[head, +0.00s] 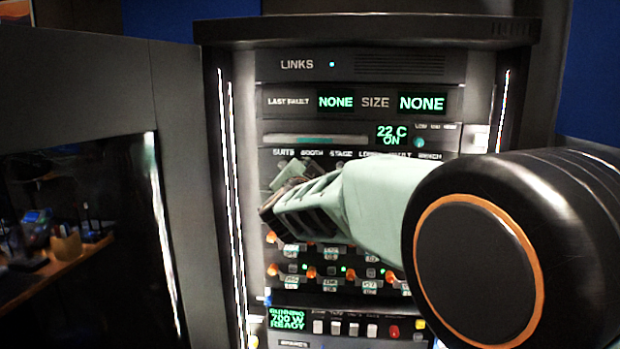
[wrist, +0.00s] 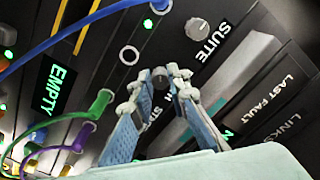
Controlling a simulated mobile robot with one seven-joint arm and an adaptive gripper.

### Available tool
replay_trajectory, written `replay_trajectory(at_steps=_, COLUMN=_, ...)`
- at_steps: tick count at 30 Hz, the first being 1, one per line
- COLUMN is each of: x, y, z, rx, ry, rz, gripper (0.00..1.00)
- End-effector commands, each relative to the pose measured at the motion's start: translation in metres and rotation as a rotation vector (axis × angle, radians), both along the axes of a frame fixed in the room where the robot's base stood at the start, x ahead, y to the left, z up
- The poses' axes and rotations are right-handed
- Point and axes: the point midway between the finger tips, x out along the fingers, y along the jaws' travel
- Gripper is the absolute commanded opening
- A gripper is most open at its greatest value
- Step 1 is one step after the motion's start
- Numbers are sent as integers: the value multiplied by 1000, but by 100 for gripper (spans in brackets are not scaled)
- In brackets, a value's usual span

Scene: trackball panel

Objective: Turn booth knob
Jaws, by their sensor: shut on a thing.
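The rack panel carries a row of labels in the head view, with SUITE and BOOTH (head: 312,153) at its left end. My gripper (head: 290,190) reaches in from the right and covers the panel below these labels. In the wrist view, my gripper (wrist: 160,80) has its two fingertips closed on either side of a small dark knob (wrist: 160,76). This knob sits beside the SUITE knob, in the booth position, though its own label is mostly hidden by the fingers. The knob's pointer mark cannot be made out.
A grey knob (wrist: 197,28) by the SUITE label is close to the fingers. Blue, green (wrist: 102,100) and purple cables plug in nearby in the wrist view. Orange plugs (head: 310,272) fill rows below. A dark open door (head: 175,130) stands at left.

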Motion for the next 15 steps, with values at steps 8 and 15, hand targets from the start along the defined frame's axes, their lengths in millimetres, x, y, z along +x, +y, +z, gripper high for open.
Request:
replay_trajectory(at_steps=8, x=0, y=0, z=-3, rx=258, ry=-9, rz=0, gripper=0)
replay_trajectory(at_steps=15, x=0, y=1, z=-2, rx=438, ry=-14, rz=1, gripper=0)
